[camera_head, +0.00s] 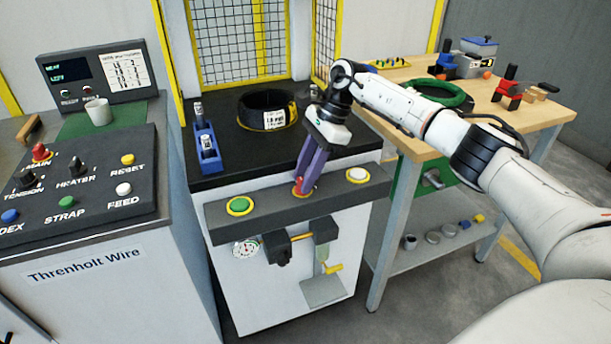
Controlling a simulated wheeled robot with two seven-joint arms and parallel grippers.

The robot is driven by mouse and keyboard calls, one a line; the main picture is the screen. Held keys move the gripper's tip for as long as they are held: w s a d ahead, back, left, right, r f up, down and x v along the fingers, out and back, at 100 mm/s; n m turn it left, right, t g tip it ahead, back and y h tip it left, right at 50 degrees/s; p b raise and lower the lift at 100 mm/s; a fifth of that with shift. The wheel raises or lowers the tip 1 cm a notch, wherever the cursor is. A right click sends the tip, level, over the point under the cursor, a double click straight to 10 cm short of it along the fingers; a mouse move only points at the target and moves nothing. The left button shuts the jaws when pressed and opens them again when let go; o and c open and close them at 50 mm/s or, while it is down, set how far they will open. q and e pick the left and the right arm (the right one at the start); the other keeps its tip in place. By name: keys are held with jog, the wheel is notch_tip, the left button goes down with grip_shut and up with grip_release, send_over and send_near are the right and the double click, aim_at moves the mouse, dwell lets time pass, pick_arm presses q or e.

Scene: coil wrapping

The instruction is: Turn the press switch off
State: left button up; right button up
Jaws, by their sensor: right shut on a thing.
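A red switch (299,188) sits in the middle of the dark bar (272,208) along the front of the black-topped press station (325,160). A round green button (240,206) is at the bar's left and a round white button (357,175) at its right. My right gripper (303,182) points down at the bar, its purple fingers shut on the red switch. The fingers hide much of the switch, so its setting cannot be told. My left gripper is not in view.
A dark coil (264,110) and a blue holder (207,148) rest on the station top. A control console (70,185) is at the left. A wooden table (520,113) with a green coil (440,95) stands at the right. A yellow-framed mesh guard (245,40) rises behind.

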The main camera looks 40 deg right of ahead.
jog(key=shift+r, duration=0.1)
dwell(0.3)
jog(key=o, duration=1)
jog(key=shift+o, duration=0.2)
